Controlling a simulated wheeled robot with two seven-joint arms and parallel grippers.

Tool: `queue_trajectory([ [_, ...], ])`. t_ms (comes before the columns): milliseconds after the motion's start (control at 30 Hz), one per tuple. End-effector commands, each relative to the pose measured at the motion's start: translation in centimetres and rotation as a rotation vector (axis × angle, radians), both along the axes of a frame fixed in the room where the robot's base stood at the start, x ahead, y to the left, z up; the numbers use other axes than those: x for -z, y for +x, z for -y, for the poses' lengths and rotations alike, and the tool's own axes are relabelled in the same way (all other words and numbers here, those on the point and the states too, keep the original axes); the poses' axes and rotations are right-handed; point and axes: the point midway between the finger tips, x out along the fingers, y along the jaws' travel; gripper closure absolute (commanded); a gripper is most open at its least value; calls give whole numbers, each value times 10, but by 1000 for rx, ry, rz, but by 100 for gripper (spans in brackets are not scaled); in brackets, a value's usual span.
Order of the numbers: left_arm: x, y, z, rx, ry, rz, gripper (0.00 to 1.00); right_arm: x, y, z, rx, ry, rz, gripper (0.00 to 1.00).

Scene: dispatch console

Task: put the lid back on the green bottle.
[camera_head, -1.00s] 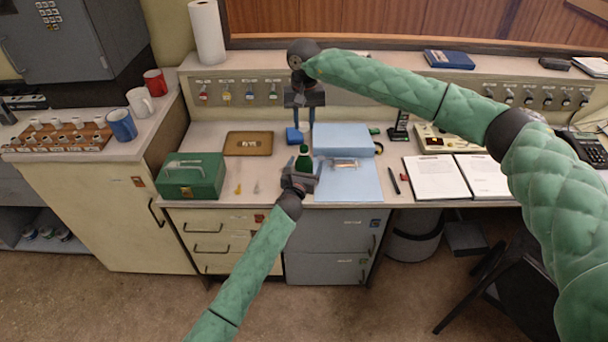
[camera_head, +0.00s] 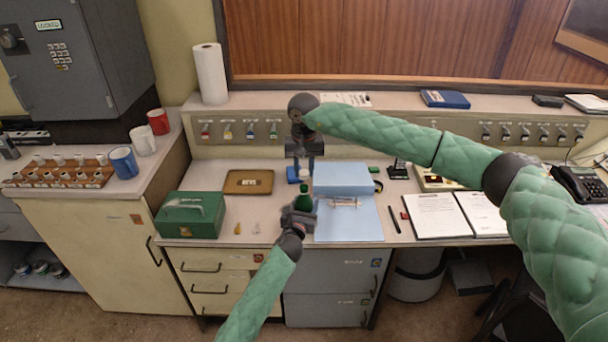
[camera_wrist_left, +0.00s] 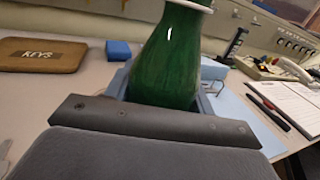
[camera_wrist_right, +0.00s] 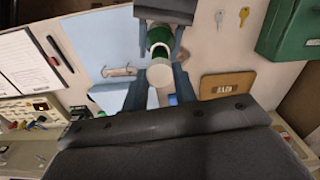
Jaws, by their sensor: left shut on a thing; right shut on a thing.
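The green bottle (camera_head: 304,193) stands upright over the front of the desk, with my left gripper (camera_head: 299,212) shut around its body. In the left wrist view the bottle (camera_wrist_left: 168,62) fills the space between the fingers, with a white ring near its top. My right gripper (camera_head: 303,176) points down just above the bottle. In the right wrist view its fingers are shut on a round white lid (camera_wrist_right: 160,75), close to the bottle's neck (camera_wrist_right: 159,37). I cannot tell whether lid and bottle touch.
A green cash box (camera_head: 192,214) and a brown key tray (camera_head: 248,182) stand left. An open binder (camera_head: 437,216) lies right.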

Motion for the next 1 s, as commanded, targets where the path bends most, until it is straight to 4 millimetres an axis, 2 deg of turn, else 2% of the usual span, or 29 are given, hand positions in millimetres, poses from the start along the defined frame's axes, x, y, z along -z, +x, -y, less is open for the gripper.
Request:
queue_trajectory([
  [167,0,0,0,0,0,0,87,20,-1,0,0,-1,0,96],
  [667,0,0,0,0,0,0,87,21,0,0,0,0,0,96],
  [1000,0,0,0,0,0,0,87,34,0,0,1,0,1,96],
])
